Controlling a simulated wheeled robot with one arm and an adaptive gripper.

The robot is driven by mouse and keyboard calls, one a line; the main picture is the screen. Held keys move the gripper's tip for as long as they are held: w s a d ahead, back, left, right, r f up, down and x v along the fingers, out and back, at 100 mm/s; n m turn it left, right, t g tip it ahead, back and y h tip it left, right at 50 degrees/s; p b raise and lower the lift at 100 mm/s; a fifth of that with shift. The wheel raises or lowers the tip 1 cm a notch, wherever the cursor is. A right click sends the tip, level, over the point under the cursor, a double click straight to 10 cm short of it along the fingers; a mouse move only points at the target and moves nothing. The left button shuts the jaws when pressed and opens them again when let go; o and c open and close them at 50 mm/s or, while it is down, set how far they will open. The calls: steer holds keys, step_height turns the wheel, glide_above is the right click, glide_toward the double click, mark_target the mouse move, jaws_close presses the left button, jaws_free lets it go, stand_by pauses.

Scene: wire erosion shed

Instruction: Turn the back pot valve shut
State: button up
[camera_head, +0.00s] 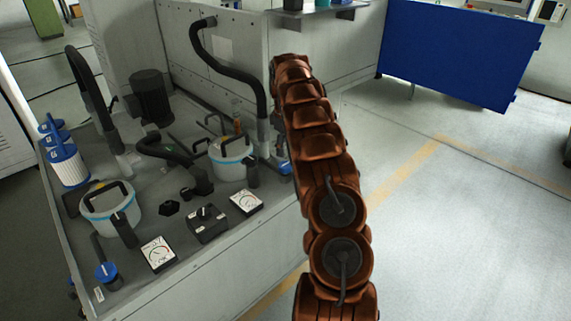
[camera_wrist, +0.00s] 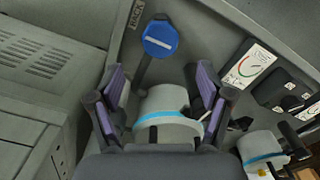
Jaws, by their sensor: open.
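The back pot valve is a round blue knob (camera_wrist: 159,38) with a white bar, beside a label reading BACK (camera_wrist: 138,12) in the wrist view. The knob also shows partly in the head view (camera_head: 285,168), at the right end of the bench beside my arm. My gripper (camera_wrist: 163,88) is open and empty, its purple-padded fingers spread. The knob appears above and between the fingertips, apart from them. The back pot (camera_wrist: 160,103), white with a blue band, shows between the fingers.
A second pot (camera_head: 110,210) and second blue valve (camera_head: 107,272) are at the bench's left. Two gauges (camera_head: 245,202) flank a black switch box (camera_head: 207,222) along the front edge. Black hoses (camera_head: 235,70) arch over the bench. Floor to the right is clear.

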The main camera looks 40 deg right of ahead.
mark_target(285, 164)
steer(key=shift+f+p, duration=0.3)
steer(key=shift+f, duration=3.5)
